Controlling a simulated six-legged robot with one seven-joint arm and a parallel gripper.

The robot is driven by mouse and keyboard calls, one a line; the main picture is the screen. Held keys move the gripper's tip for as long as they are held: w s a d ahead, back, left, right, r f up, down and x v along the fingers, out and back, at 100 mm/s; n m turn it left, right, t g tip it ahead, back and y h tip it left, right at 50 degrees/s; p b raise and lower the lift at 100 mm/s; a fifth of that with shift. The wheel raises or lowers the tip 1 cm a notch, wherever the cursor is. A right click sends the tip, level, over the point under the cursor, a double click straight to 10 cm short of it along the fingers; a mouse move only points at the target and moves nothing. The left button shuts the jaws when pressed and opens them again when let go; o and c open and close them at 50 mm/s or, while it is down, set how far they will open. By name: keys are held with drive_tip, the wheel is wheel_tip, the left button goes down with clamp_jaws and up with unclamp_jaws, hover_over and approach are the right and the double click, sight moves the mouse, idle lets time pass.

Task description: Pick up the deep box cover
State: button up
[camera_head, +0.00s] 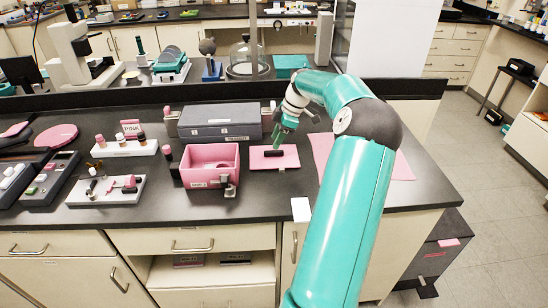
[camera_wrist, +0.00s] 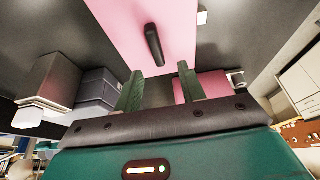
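The deep box cover (camera_head: 262,165) is a flat pink plate with a black bar handle (camera_head: 274,153) on top. It lies on the dark bench, right of an open pink box (camera_head: 209,176). My gripper (camera_head: 279,141) is just above and behind the handle in the head view. In the wrist view, my two green fingers (camera_wrist: 157,70) are apart with nothing between them. The black handle (camera_wrist: 154,45) lies beyond the fingertips, on the pink plate (camera_wrist: 120,30). The fingers do not appear to touch the handle.
A grey case (camera_head: 219,130) stands behind the pink box. A pink mat (camera_head: 400,168) lies to the right, partly behind my arm. White racks (camera_head: 105,198) with small parts stand at left. A small white card (camera_head: 300,210) lies by the front edge.

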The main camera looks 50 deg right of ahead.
sight(269, 151)
drive_tip(key=x, duration=0.5)
drive_tip(key=shift+w+d, duration=0.1)
drive_tip(key=shift+w, duration=0.05)
clamp_jaws()
drive_tip(key=shift+r, duration=0.5)
wheel_tip(269, 151, up, 2)
drive_tip(key=shift+r, duration=0.2)
drive_tip(key=s+a+r, duration=0.9)
drive_tip(key=a, duration=0.1)
drive_tip(key=shift+s+a+r, duration=0.15)
drive_tip(key=shift+s+r, duration=0.15)
